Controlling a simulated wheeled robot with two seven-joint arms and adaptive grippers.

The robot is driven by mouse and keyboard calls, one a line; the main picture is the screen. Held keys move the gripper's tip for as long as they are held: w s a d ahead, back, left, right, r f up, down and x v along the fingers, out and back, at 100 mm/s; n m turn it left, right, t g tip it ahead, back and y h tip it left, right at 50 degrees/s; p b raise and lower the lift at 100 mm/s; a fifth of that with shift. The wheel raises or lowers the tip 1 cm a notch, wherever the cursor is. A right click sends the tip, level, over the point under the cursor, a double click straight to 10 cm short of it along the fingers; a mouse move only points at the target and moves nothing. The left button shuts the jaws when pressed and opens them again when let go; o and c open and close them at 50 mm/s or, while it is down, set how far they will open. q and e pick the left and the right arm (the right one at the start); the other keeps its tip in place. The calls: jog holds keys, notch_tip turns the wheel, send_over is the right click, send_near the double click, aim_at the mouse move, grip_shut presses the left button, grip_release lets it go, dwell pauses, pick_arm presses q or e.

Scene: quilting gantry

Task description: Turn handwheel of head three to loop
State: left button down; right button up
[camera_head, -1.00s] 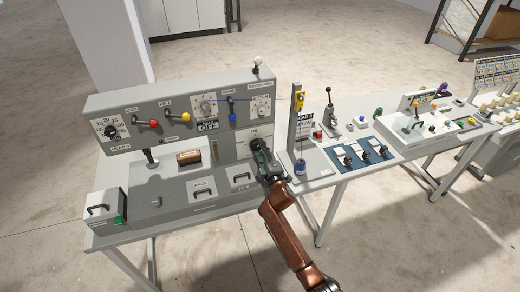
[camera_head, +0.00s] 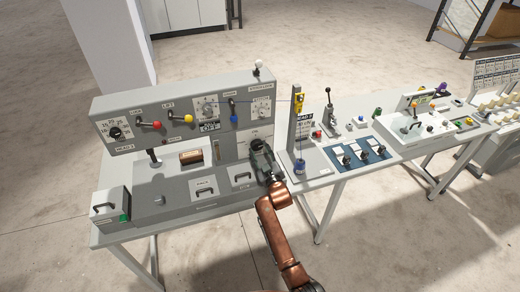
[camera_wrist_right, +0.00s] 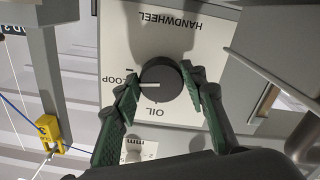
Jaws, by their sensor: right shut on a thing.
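The handwheel (camera_wrist_right: 161,76) is a round black knob with a white pointer line, on a white plate (camera_wrist_right: 165,30) lettered HANDWHEEL, LOOP and OIL in the right wrist view. The pointer lies toward the LOOP label (camera_wrist_right: 112,87); the fine alignment with its mark is hard to tell. My right gripper (camera_wrist_right: 162,86) is shut on the knob, one green finger on each side. In the head view my right gripper (camera_head: 261,152) is at the right end of the grey machine head (camera_head: 185,105) and hides the knob. My left gripper is out of view.
A post with a yellow piece (camera_head: 299,101) stands just right of the gripper; the yellow piece also shows in the wrist view (camera_wrist_right: 49,128). A blue panel (camera_head: 362,155) with several switches lies further right. Open floor is in front of the tables.

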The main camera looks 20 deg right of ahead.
jog(key=shift+f+m, duration=0.1)
jog(key=shift+m, duration=0.6)
jog(key=shift+p, duration=0.35)
jog(key=o, duration=1.2)
jog(key=shift+c, duration=0.2)
jog(key=shift+s, duration=0.3)
jog(key=s, duration=1.1)
jog(key=shift+s+d, duration=0.15)
jog(key=shift+s, duration=0.1)
